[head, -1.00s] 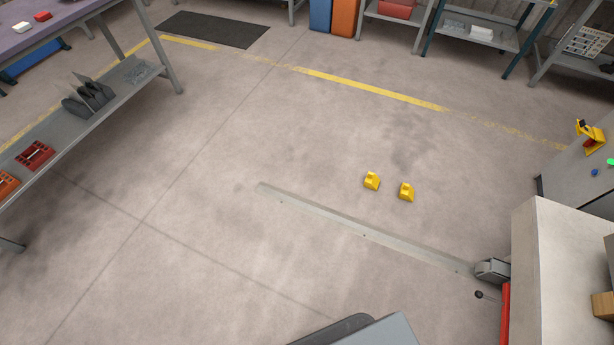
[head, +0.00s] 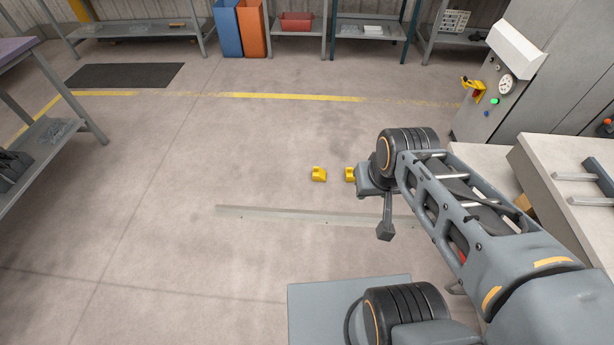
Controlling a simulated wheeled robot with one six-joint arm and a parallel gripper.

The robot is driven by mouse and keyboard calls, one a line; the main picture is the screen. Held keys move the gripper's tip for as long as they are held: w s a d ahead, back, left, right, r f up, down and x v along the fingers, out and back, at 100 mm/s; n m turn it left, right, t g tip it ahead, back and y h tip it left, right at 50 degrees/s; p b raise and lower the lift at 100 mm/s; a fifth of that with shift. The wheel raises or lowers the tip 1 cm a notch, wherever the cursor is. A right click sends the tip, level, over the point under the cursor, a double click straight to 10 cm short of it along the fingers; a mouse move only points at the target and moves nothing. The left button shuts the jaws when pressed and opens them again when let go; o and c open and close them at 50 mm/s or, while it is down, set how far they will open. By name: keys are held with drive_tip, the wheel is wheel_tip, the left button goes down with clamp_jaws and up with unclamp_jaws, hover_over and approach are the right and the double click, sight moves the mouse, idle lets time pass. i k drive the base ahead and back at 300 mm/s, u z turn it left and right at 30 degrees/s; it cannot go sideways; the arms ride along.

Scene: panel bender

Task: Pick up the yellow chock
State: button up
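Two yellow chocks stand on the concrete floor in the head view, just beyond a low metal rail. The left chock (head: 318,174) is fully visible and clear of my arm. A grey part with a block-like tip (head: 385,230), seemingly one finger of my gripper, hangs below the arm's end, nearer to me than the chocks in the picture. The rest of my gripper is hidden or unclear, so its opening does not show. Nothing visible is held.
The metal rail (head: 300,215) lies on the floor on the near side of the chocks. A grey machine cabinet (head: 490,100) and a pale bench (head: 570,165) stand at right. Shelving (head: 40,140) stands at left. Floor around the left chock is open.

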sight(319, 174)
drive_tip(key=u, duration=0.5)
drive_tip(key=k, duration=0.6)
drive_tip(key=u, duration=0.85)
drive_tip(key=i, duration=2.05)
drive_tip(key=z, duration=0.35)
drive_tip(key=i, duration=1.35)
drive_tip(key=z, duration=1.8)
drive_tip(key=i, duration=0.95)
drive_tip(key=z, duration=0.9)
